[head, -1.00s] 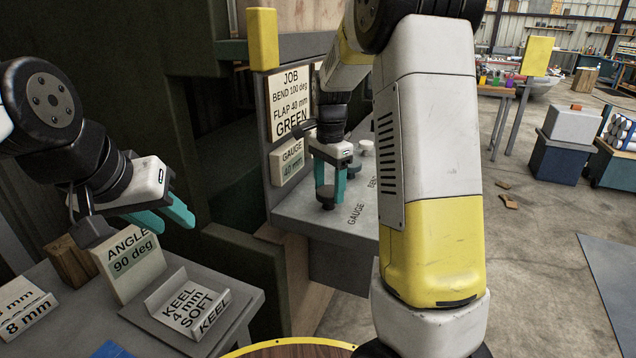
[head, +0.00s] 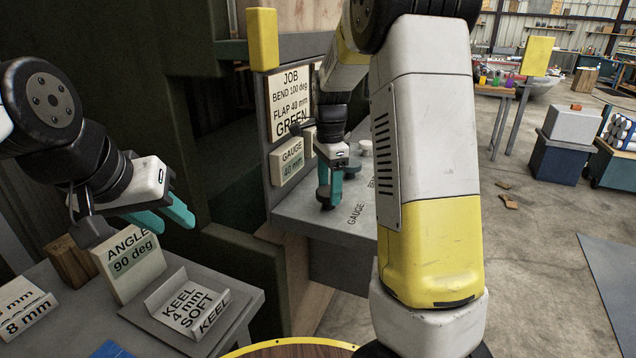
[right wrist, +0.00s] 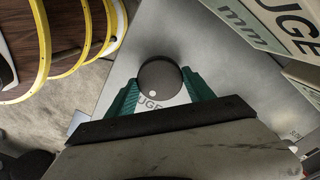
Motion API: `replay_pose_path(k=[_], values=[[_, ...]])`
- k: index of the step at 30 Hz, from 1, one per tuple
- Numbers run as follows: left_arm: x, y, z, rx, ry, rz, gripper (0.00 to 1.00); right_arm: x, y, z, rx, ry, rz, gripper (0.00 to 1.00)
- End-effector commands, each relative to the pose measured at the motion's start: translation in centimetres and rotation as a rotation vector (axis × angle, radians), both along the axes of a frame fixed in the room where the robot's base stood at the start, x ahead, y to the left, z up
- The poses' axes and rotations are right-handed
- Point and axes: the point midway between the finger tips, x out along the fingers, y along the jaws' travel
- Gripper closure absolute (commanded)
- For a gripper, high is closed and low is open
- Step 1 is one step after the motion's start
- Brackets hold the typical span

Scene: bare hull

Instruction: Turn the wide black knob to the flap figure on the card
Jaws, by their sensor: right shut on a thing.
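The wide black knob (right wrist: 159,76) stands on the grey ledge by the word GAUGE. It has a pale dot near its rim. My right gripper (head: 327,190) points down and is shut on the knob, with teal fingers on both sides of it in the right wrist view. In the head view the fingers mostly hide the knob. The job card (head: 290,103) reads BEND 100 deg, FLAP 40 mm, GREEN. The gauge display (head: 289,161) reads 40 mm. My left gripper (head: 164,218) is open and empty above the near left bench.
My right arm hides part of the ledge.

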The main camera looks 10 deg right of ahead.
Motion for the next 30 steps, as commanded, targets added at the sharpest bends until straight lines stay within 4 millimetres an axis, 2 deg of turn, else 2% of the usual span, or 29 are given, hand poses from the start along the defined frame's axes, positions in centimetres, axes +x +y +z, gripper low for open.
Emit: replay_pose_path(k=[1, 2, 5, 14, 17, 27, 30], values=[[0.0, 0.0, 0.0, 0.000, 0.000, 0.000, 0.64, 0.1, 0.0, 0.1, 0.002, -0.005, -0.003, 0.80], [0.0, 0.0, 0.0, 0.000, 0.000, 0.000, 0.64, 0.1, 0.0, 0.1, 0.002, -0.005, -0.003, 0.37], [0.0, 0.0, 0.0, 0.000, 0.000, 0.000, 0.64, 0.1, 0.0, 0.1, 0.002, -0.005, -0.002, 0.18], [0.0, 0.0, 0.0, 0.000, 0.000, 0.000, 0.64, 0.0, 0.0, 0.1, 0.001, -0.002, -0.001, 0.17], [0.0, 0.0, 0.0, 0.000, 0.000, 0.000, 0.64, 0.1, 0.0, 0.7, 0.002, -0.003, 0.000, 0.17], [0.0, 0.0, 0.0, 0.000, 0.000, 0.000, 0.64, 0.1, 0.0, 6.1, 0.002, -0.005, -0.001, 0.17], [0.0, 0.0, 0.0, 0.000, 0.000, 0.000, 0.64, 0.1, 0.0, 7.2, 0.002, -0.004, -0.001, 0.17]])
